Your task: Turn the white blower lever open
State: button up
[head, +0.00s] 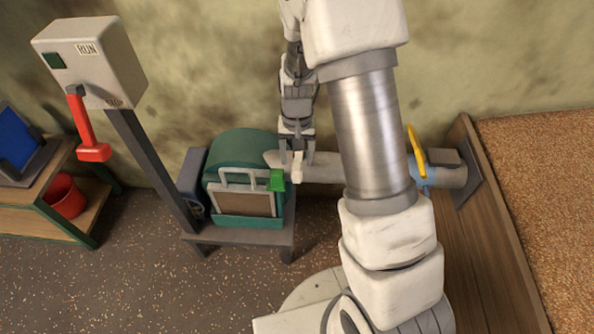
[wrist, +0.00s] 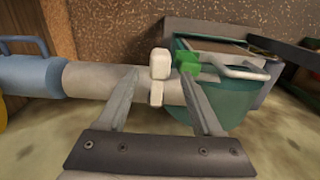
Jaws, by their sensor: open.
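The white blower lever (wrist: 158,64) stands on the pale grey pipe beside the green blower housing in the wrist view. It also shows small in the head view (head: 297,168), partly hidden by my fingers. My gripper (wrist: 160,80) is open, with its two fingers spread on either side of the lever. I cannot tell whether either finger touches it. The green block (wrist: 187,62) sits right by the lever, close to the finger on the right. In the head view my gripper (head: 297,158) points down at the pipe.
The green blower (head: 240,160) stands on a grey stand. The pipe runs right to a blue fitting with a yellow handle (head: 414,140). A red-handled RUN/STOP box (head: 90,60) stands left. A shelf holds a red bucket (head: 65,196). A wooden bin of brown grain (head: 540,190) is at right.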

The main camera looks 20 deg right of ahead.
aim_at(297, 166)
notch_tip(297, 166, down, 4)
jog(key=shift+f+b, duration=0.15)
jog(key=shift+b, duration=0.35)
jog(key=shift+c, duration=0.3)
grip_shut()
dwell(0.8)
